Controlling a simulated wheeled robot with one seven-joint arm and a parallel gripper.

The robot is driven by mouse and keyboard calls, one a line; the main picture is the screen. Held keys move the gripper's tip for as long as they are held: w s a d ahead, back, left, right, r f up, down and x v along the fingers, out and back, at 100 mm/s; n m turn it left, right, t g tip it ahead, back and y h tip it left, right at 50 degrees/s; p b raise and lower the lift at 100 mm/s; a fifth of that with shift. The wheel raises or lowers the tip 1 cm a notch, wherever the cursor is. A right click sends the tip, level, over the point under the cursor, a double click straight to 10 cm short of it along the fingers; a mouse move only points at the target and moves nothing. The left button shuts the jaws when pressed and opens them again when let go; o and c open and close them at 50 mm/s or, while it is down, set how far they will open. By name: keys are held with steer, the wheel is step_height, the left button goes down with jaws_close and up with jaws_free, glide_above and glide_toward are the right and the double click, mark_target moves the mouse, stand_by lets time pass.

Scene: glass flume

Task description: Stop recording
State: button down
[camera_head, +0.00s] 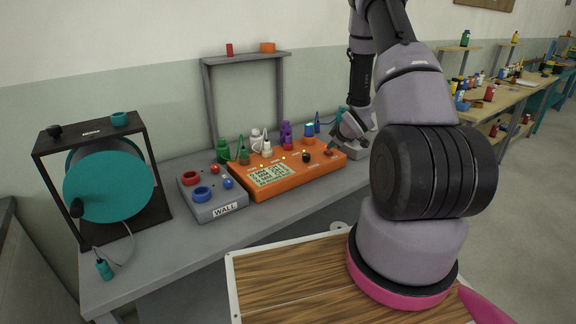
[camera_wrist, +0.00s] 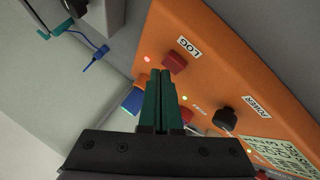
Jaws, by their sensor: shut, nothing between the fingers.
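An orange box (camera_head: 318,172) with knobs, lights and a display (camera_head: 271,174) stands on the grey bench. In the wrist view, the box (camera_wrist: 205,62) carries a label reading LOG (camera_wrist: 189,46) beside a red button (camera_wrist: 176,62). A small red light (camera_wrist: 147,59) glows near that button. A black knob (camera_wrist: 224,117) sits by the POWER label (camera_wrist: 256,107). My gripper (camera_wrist: 161,74) is shut and empty, its green fingertips pointing close to the LOG button. I cannot tell whether they touch it. In the head view, my arm reaches to the box's right end.
A grey box marked WALL (camera_head: 214,196) stands left of the orange box. A teal reel in a black frame (camera_head: 108,186) stands at the bench's left end. Several coloured plugs and a grey shelf frame (camera_head: 209,104) stand behind the box.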

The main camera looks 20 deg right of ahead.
mark_target(331, 152)
steer(key=shift+f, duration=0.45)
stand_by(0.3)
steer(key=shift+r, duration=1)
steer(key=shift+r, duration=3)
